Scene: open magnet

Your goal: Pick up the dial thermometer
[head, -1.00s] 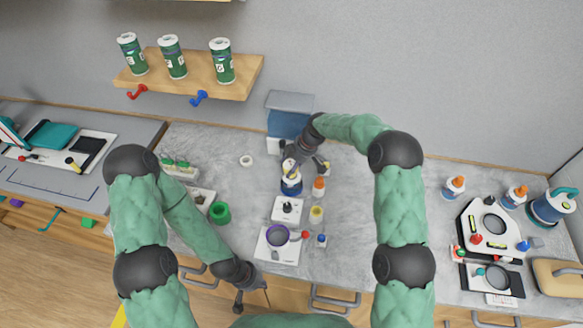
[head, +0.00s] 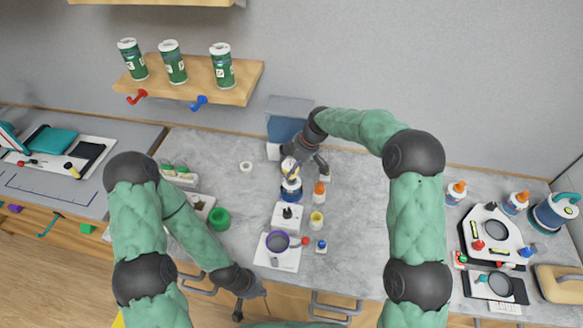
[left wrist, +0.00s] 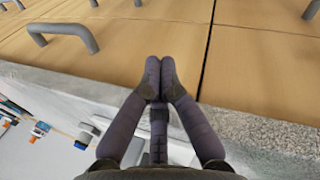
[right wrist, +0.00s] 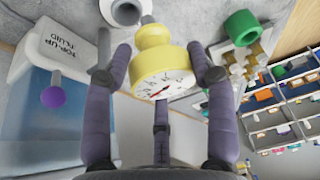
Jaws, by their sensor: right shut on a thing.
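The dial thermometer (right wrist: 152,60) has a yellow body, a white dial face with a red needle, and a grey stem end. My right gripper (right wrist: 160,52) is shut on it, with a finger on each side of the yellow body. In the head view the thermometer (head: 288,165) shows small in the right gripper (head: 292,168), above or just behind a blue-and-white container (head: 291,190). How far it is from that container is hard to tell. My left gripper (left wrist: 160,75) is empty, its fingertips together, in front of the bench edge near the drawers.
A blue box with a white lid (right wrist: 45,65) stands close beside the right gripper. Orange-capped bottle (head: 319,192), yellow jar (head: 316,220), green ring (head: 220,218) and white hotplate (head: 289,262) are nearby. The shelf (head: 235,92) holds green cans.

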